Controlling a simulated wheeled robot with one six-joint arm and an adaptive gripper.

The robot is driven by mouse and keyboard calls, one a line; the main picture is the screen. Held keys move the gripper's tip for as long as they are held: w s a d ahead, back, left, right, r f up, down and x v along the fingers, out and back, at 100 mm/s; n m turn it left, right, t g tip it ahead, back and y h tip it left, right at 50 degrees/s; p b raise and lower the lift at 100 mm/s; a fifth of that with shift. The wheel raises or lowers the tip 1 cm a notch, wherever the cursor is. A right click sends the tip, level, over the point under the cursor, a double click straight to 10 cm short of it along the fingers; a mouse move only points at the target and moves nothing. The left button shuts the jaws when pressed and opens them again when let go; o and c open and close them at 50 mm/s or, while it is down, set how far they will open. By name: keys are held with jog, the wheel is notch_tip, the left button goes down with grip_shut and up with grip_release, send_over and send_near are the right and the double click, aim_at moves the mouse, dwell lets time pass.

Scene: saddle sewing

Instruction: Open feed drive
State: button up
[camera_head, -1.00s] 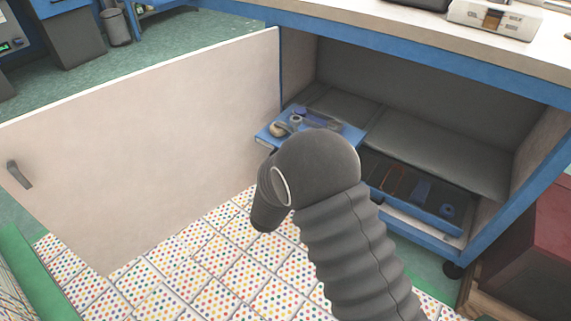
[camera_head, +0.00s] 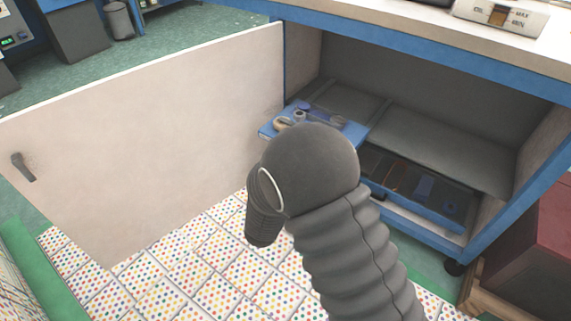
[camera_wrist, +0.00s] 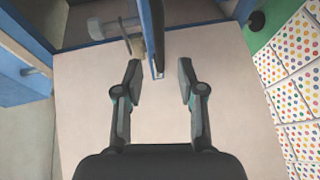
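Nothing is plainly marked as the feed drive. In the open cabinet under the bench, a blue tray (camera_head: 267,132) with small parts on it sticks out at the left, beside the open door. A second blue tray (camera_head: 455,222) with tools sits lower at the right, inside. My gripper is hidden behind my dark arm in the head view. In the wrist view my gripper (camera_wrist: 157,75) is open, its fingers on either side of the end of a blue panel edge (camera_wrist: 151,38). Contact cannot be told.
The pale cabinet door (camera_head: 150,140) stands wide open on the left, with a dark handle (camera_head: 22,167). A dotted tile floor (camera_head: 190,265) lies below. A dark red box (camera_head: 535,250) stands at the right. The bench top (camera_head: 430,18) overhangs the cabinet.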

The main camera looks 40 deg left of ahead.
jog(key=v, duration=0.6)
jog(key=shift+w, duration=0.1)
dwell(0.4)
